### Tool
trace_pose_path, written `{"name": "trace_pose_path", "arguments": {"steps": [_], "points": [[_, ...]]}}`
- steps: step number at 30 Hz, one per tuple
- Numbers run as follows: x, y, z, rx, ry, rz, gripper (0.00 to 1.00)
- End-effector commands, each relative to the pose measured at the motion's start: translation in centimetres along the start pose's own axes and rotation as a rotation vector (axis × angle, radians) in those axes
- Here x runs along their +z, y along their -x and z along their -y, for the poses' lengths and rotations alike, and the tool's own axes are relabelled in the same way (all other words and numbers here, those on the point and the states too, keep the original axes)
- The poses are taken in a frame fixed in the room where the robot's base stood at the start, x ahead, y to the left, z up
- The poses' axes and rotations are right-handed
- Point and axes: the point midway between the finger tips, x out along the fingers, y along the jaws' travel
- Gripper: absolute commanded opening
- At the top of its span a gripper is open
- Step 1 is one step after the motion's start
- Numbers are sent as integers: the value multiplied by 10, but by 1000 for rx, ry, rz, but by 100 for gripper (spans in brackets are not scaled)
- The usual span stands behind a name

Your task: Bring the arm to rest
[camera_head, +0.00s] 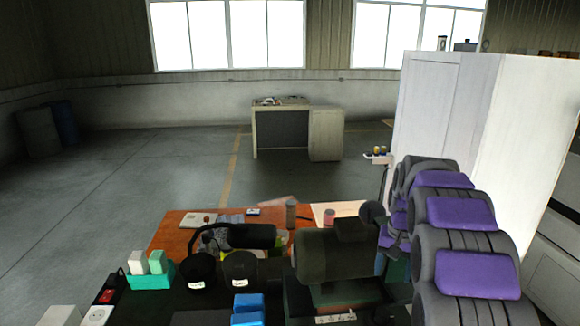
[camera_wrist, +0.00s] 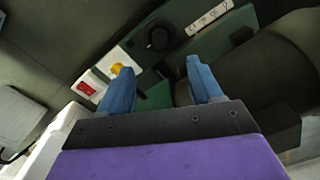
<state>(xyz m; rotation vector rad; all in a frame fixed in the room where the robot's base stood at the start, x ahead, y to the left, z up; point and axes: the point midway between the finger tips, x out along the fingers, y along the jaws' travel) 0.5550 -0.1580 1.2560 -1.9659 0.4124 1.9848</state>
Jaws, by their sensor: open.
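My arm (camera_head: 465,225), dark grey with purple pads, rises at the right of the head view, beside the bench. My gripper (camera_wrist: 157,76) shows in the wrist view with its two blue fingers spread apart and nothing between them. Its purple body fills the bottom of that view. Beyond the fingers are a red switch (camera_wrist: 85,88), a yellow knob (camera_wrist: 117,68) and a round black part (camera_wrist: 158,39). In the head view I cannot clearly make out the gripper.
A white cabinet (camera_head: 470,110) stands behind the arm. Open floor (camera_head: 120,180) lies beyond, with a desk (camera_head: 325,133).

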Motion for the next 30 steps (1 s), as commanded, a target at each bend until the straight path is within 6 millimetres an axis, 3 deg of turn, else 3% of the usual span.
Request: {"name": "trace_pose_path", "arguments": {"steps": [6, 15, 23, 30], "points": [[72, 8, 14, 13, 65, 22, 65], [180, 1, 21, 26, 167, 64, 65], [277, -21, 14, 35, 266, 97, 65], [360, -51, -3, 44, 363, 128, 65]]}}
